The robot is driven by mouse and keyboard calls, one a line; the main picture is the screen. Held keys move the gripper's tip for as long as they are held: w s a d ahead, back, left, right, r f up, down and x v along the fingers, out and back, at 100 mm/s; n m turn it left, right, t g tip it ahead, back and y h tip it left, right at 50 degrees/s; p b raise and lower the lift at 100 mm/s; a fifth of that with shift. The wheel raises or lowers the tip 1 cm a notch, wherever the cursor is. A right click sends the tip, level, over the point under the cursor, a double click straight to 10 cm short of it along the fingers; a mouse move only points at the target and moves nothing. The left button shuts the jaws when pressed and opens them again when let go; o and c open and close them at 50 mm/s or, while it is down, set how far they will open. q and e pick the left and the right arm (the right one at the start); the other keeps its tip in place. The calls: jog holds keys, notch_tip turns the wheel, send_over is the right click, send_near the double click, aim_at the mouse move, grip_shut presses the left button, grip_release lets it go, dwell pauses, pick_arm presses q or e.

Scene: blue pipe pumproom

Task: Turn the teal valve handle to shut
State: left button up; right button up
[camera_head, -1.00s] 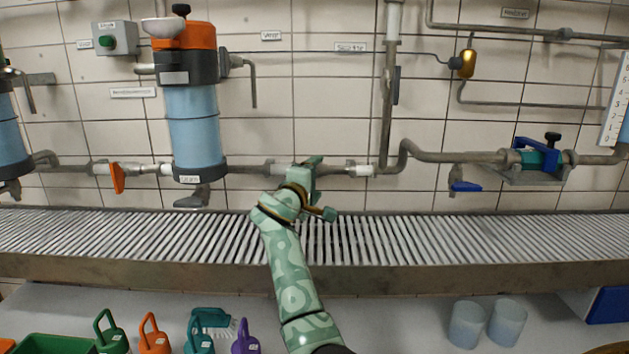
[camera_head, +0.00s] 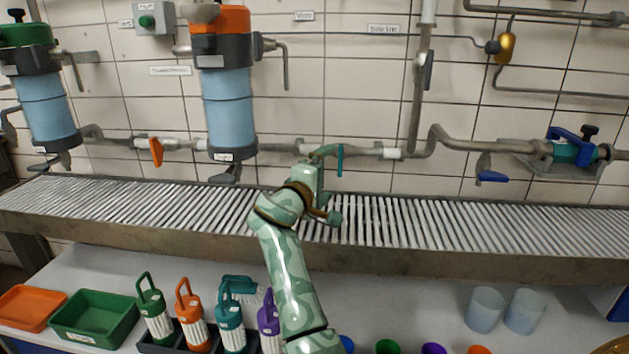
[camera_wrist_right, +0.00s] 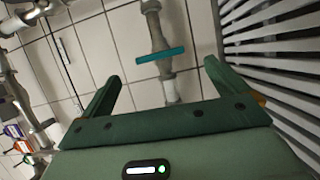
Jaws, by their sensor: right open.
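The teal valve handle (camera_head: 340,160) is on the horizontal pipe, right of the blue tank. It stands crosswise to the pipe. In the right wrist view the handle (camera_wrist_right: 160,54) also lies across the pipe, just beyond the fingertips and between their lines. My right gripper (camera_head: 322,156) is just left of the handle in the head view. Its fingers (camera_wrist_right: 162,74) are open and empty in the wrist view, with a gap to the handle. My left gripper is out of view.
An orange handle (camera_head: 156,152) and a blue handle (camera_head: 492,177) hang on the same pipe line. A slatted metal shelf (camera_head: 440,220) runs below the pipe. Bottles, trays and two cups (camera_head: 485,309) stand on the lower counter.

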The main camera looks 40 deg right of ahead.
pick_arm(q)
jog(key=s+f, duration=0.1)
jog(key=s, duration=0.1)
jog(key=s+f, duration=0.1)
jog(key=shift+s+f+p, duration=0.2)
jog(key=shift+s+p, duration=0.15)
pick_arm(e)
jog(key=v, duration=0.7)
